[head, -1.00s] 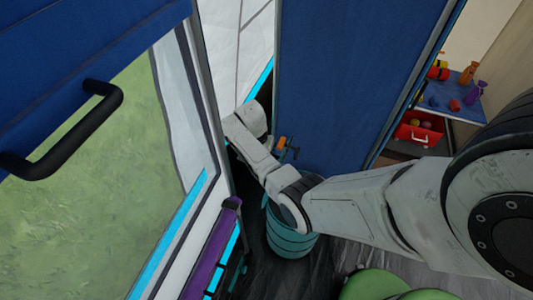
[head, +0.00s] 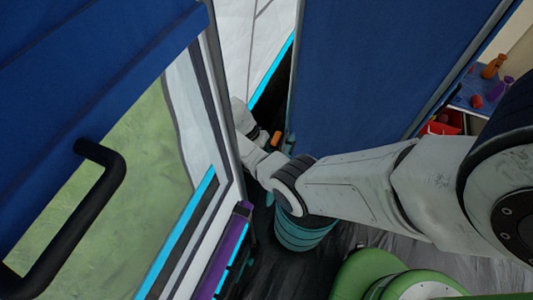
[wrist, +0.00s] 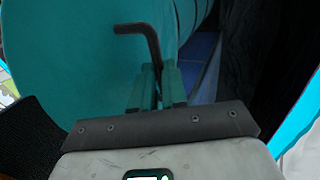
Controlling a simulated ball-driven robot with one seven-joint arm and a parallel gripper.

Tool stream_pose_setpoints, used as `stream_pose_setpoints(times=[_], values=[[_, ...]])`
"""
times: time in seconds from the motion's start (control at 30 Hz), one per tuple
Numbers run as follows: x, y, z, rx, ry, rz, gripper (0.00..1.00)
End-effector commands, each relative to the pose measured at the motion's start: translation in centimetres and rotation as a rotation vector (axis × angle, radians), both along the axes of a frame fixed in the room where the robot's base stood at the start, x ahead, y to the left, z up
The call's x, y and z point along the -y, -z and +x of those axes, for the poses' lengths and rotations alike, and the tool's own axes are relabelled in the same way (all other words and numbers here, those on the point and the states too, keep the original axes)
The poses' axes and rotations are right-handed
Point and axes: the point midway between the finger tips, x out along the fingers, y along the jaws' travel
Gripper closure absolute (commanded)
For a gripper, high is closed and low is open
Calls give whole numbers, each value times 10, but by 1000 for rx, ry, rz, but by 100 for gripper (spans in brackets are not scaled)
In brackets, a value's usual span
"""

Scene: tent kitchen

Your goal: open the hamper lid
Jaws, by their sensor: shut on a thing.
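The teal hamper (head: 298,234) stands on the dark floor in the head view, partly behind my arm. In the wrist view a broad teal surface of the hamper (wrist: 75,65) fills the left and middle. I cannot tell there which part is lid and which is body. A dark bent handle (wrist: 150,38) stands out in front of it. My gripper (wrist: 157,72) is shut on the lower end of this handle. In the head view my gripper is hidden behind the arm and the door frame.
A glazed door with a blue panel and black handle (head: 95,215) stands close on the left. A tall blue panel (head: 370,70) stands behind the arm. A green round seat (head: 375,275) is at the lower right. A purple-edged piece (head: 228,250) stands beside the hamper.

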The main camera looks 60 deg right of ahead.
Motion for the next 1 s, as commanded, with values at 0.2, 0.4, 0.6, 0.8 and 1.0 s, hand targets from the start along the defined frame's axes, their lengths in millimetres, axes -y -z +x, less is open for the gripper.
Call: stream_pose_setpoints(times=[0.2, 0.4, 0.6, 0.8, 1.0], values=[[-4, 11, -1, 13, -2, 10, 73], [-3, 7, 1, 14, -3, 7, 62], [-2, 3, 1, 15, -3, 6, 62], [-3, -20, 2, 17, -3, 6, 62], [-9, -44, -15, 14, -3, 7, 62]])
